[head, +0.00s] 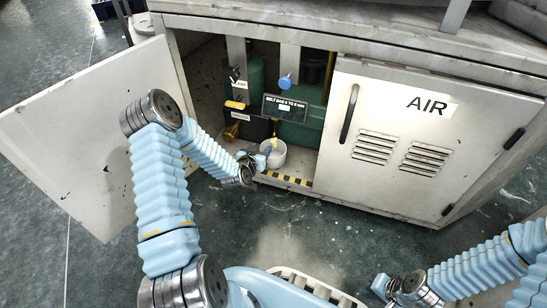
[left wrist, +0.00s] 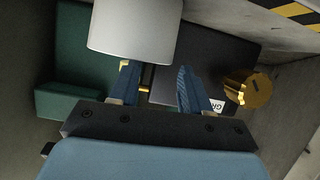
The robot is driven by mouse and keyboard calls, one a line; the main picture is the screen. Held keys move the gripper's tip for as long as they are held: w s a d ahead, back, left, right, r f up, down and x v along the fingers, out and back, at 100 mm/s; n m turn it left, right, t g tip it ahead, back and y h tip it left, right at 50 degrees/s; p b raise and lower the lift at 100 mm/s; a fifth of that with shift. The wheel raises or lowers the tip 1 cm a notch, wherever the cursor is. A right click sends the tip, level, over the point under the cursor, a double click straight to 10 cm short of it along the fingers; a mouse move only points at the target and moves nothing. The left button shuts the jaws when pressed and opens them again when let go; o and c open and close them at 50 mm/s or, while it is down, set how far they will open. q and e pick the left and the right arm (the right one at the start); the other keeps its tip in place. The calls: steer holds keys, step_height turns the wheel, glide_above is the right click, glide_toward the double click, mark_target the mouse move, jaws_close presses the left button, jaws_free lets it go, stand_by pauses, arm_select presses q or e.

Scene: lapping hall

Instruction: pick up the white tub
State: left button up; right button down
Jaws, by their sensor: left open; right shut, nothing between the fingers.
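The white tub (head: 279,156) stands upright on the floor of the open cabinet, near its front edge. In the left wrist view the tub (left wrist: 135,28) fills the top, left of centre. My left gripper (head: 262,157) is at the tub's left side in the head view and hides part of it. In the left wrist view my left gripper (left wrist: 157,72) is open; one blue finger ends at the tub's edge and the other is just to its right. I cannot tell whether they touch. My right gripper (head: 378,290) is shut and empty, low on the right, far from the cabinet.
The left cabinet door (head: 85,140) stands open; the right door (head: 415,150), marked AIR, is shut. A yellow-black striped sill (head: 287,179) edges the opening. A blue knob (head: 285,82) and a dark sign (head: 285,108) are above the tub. A gold cylinder (left wrist: 248,88) is right of my fingers.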

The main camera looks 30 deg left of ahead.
mark_target(266, 143)
arm_select(q)
steer(key=x, duration=0.2)
steer(key=b+x, duration=0.1)
steer(key=x, duration=0.1)
steer(key=shift+s+a+f, duration=0.1)
steer(key=shift+a+f, duration=0.05)
steer(key=shift+f, duration=0.15)
steer(key=shift+w+f, duration=0.1)
steer(key=shift+w, duration=0.3)
jaws_close()
